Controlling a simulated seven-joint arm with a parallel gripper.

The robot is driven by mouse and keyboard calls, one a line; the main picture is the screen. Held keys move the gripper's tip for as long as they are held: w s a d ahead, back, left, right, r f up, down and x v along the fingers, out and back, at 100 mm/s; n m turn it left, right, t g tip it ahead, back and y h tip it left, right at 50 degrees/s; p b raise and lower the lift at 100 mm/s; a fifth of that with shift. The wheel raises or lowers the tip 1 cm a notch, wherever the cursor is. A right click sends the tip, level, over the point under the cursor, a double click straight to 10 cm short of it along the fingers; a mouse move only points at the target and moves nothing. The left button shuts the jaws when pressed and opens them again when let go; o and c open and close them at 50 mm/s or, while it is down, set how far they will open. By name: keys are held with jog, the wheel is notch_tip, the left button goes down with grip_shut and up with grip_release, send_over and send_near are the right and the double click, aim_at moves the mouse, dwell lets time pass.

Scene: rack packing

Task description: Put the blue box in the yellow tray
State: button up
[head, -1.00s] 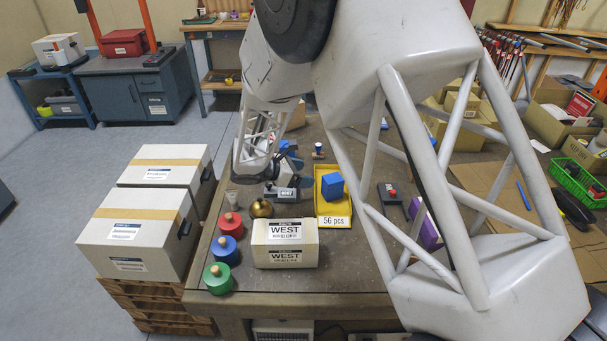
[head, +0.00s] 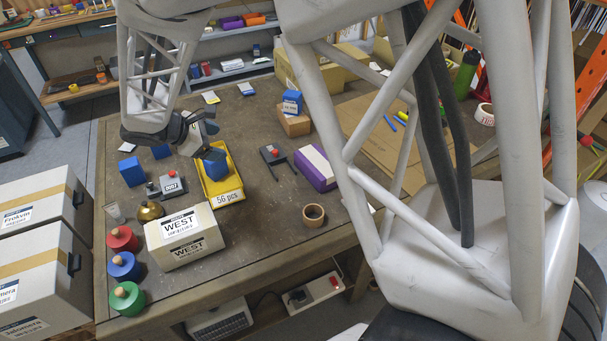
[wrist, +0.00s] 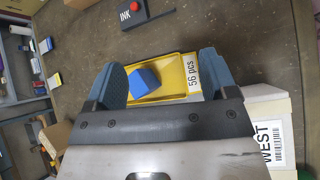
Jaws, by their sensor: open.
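A plain blue box (head: 213,169) lies inside the yellow tray (head: 228,186), which stands on the workbench with a "56 pcs" label on its near end. My gripper (head: 208,147) is above the tray, close over the box. In the wrist view, the fingers of my gripper (wrist: 163,66) are spread wide, with the blue box (wrist: 145,80) between and beyond them, nearer the left finger. The box sits at a slant within the yellow tray (wrist: 176,82). Whether a finger touches the box cannot be told.
Other blue boxes (head: 132,171) stand left of the tray. A white "WEST" box (head: 184,237) stands in front, with a brass weight (head: 149,211) beside it. The bench near the tape roll (head: 313,214) is clear.

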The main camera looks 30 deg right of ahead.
jog(key=s+d+r+m+y, duration=0.3)
jog(key=s+r+m, duration=0.1)
jog(key=s, duration=0.6)
jog(key=s+d+r+m+y, duration=0.3)
jog(key=s+m, duration=0.3)
jog(key=s, duration=0.5)
jog(key=s+d+r+m+t+y, duration=0.1)
jog(key=s+d+r+m+y, duration=0.2)
jog(key=s+m, duration=0.3)
jog(key=s+r, duration=0.1)
jog(key=s, duration=0.3)
jog(key=shift+s+d+r, duration=0.2)
jog(key=shift+d+r, duration=0.1)
jog(key=shift+r, duration=0.1)
